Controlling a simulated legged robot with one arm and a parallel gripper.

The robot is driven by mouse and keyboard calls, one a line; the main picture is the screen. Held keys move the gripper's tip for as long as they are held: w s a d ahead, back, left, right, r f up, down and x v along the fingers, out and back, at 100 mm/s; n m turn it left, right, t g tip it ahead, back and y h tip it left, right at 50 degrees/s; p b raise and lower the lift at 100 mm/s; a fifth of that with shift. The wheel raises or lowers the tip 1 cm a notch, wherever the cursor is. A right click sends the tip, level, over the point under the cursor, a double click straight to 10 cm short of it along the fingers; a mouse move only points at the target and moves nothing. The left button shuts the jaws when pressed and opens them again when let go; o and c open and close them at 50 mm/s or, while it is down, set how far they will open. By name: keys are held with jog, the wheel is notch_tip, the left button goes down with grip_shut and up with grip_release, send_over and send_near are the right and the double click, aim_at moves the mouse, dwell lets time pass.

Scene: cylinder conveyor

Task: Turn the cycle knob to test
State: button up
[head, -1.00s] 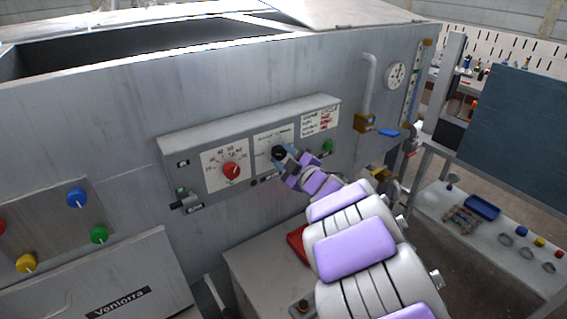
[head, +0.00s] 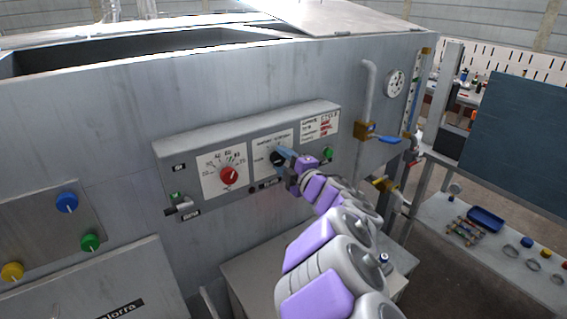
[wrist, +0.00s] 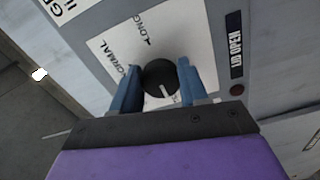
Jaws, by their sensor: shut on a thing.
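The cycle knob (wrist: 159,78) is black with a white pointer mark, on a white dial plate (wrist: 112,48) lettered NORMAL and LONG in the wrist view. In that view the pointer aims down and slightly right, toward my gripper's body. My gripper (wrist: 167,84) has one blue finger on each side of the knob and is shut on it. In the head view the knob (head: 278,158) shows at the middle of the control panel, partly covered by my gripper (head: 284,160). No test marking can be read.
A red knob (head: 229,175) on its own dial is left of the cycle knob. A green button (head: 328,153) is to the right. A pipe with a blue-handled valve (head: 388,139) stands farther right. A LID OPEN label (wrist: 236,52) is beside my right finger.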

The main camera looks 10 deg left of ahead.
jog(key=shift+f, duration=0.2)
jog(key=o, duration=0.8)
jog(key=shift+c, duration=0.2)
jog(key=o, duration=0.3)
jog(key=shift+a, duration=0.2)
jog(key=shift+r, duration=0.1)
jog(key=shift+s+d, duration=0.35)
jog(key=shift+d, duration=0.05)
jog(key=v, duration=1.6)
jog(key=shift+p, duration=0.3)
jog(key=shift+d, duration=0.1)
